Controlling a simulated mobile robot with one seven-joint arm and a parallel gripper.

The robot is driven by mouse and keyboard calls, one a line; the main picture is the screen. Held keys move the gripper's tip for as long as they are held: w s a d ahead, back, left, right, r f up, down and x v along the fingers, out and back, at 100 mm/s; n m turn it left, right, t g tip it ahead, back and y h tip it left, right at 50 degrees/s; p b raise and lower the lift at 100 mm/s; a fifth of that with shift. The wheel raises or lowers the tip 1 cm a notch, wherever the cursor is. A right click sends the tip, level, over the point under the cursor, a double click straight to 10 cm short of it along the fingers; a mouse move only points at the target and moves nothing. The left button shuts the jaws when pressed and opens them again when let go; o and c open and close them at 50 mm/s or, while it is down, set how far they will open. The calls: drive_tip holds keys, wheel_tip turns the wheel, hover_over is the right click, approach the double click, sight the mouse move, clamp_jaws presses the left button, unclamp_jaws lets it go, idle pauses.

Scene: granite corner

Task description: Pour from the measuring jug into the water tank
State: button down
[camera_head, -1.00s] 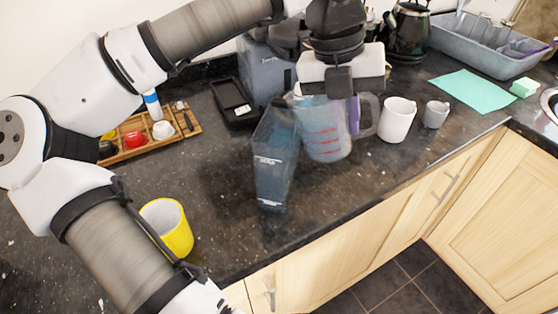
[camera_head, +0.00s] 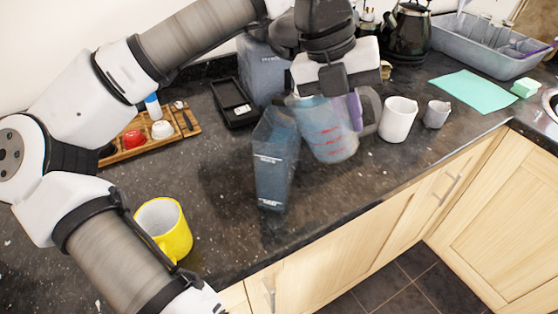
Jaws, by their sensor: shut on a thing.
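The measuring jug (camera_head: 326,132) is clear with red markings and a purple-grey handle. It is tilted to the left, its spout side near the top of the water tank. The water tank (camera_head: 270,172) is a tall, dark translucent container standing upright on the counter, left of the jug. My gripper (camera_head: 340,92) is shut on the jug, above and behind it; the fingertips are partly hidden. I cannot see any stream of liquid between jug and tank.
A white cup (camera_head: 397,120) and a small grey cup (camera_head: 436,114) stand right of the jug. A yellow mug (camera_head: 170,236) stands front left. A coffee machine (camera_head: 262,75) and black tray (camera_head: 233,103) are behind the tank. The granite counter's front edge is close.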

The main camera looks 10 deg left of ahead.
drive_tip(key=shift+r+h+b, duration=0.3)
drive_tip(key=shift+h, duration=0.4)
idle(0.6)
drive_tip(key=shift+a+r+h+b, duration=0.1)
drive_tip(key=shift+r+h+b, duration=0.3)
drive_tip(key=shift+r+h, duration=0.65)
idle(1.6)
drive_tip(key=shift+f+h, duration=0.15)
drive_tip(key=shift+h, duration=0.3)
drive_tip(key=shift+a, duration=0.15)
drive_tip(key=shift+r+h, duration=0.2)
drive_tip(key=shift+h, duration=0.1)
idle(0.3)
drive_tip(key=shift+a+r+h+b, duration=0.1)
drive_tip(key=shift+r+h+b, duration=0.1)
drive_tip(key=shift+h+b, duration=0.15)
drive_tip(key=shift+a+r+h+b, duration=0.4)
drive_tip(key=shift+r+h+b, duration=0.15)
drive_tip(key=shift+h, duration=0.4)
idle(1.2)
drive_tip(key=shift+r, duration=0.2)
